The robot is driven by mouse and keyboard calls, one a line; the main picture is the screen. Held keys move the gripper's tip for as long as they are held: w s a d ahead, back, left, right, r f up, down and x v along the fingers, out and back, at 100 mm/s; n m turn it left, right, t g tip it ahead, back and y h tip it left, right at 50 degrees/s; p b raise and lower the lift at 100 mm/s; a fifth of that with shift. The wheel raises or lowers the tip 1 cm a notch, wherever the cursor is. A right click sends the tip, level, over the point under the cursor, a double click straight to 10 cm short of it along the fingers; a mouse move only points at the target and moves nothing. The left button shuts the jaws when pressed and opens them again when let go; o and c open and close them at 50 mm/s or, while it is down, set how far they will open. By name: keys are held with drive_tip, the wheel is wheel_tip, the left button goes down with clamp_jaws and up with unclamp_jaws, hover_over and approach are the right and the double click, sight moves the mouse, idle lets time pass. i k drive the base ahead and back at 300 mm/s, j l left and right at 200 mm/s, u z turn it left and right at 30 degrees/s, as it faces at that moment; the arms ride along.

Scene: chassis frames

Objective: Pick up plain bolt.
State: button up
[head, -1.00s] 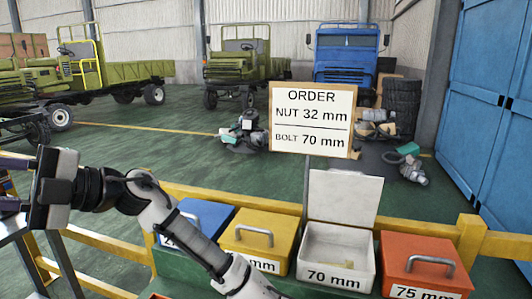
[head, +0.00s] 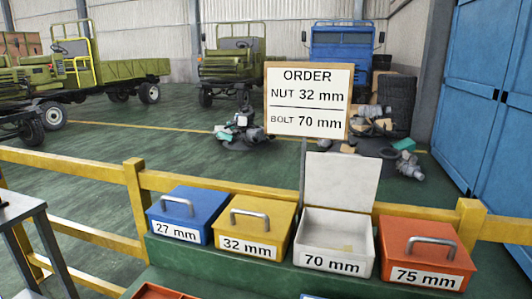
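The open white box (head: 313,221) labelled 70 mm stands in the row, with its lid (head: 342,180) raised upright at the back. My gripper is not in view.
Closed blue 27 mm (head: 180,208), yellow 32 mm (head: 252,222) and red 75 mm (head: 416,245) boxes flank the white box on a green stand. An order sign (head: 307,100) reads nut 32 mm, bolt 70 mm. A yellow railing (head: 136,200) runs behind. Part of a grey table (head: 20,207) shows at left.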

sight(348, 248)
drive_tip(key=l, duration=0.8)
drive_tip(key=k+l, duration=0.1)
drive_tip(key=k, duration=0.25)
drive_tip(key=k+l, duration=0.1)
drive_tip(key=k, duration=0.2)
drive_tip(key=i, duration=1)
drive_tip(key=j+u, duration=0.05)
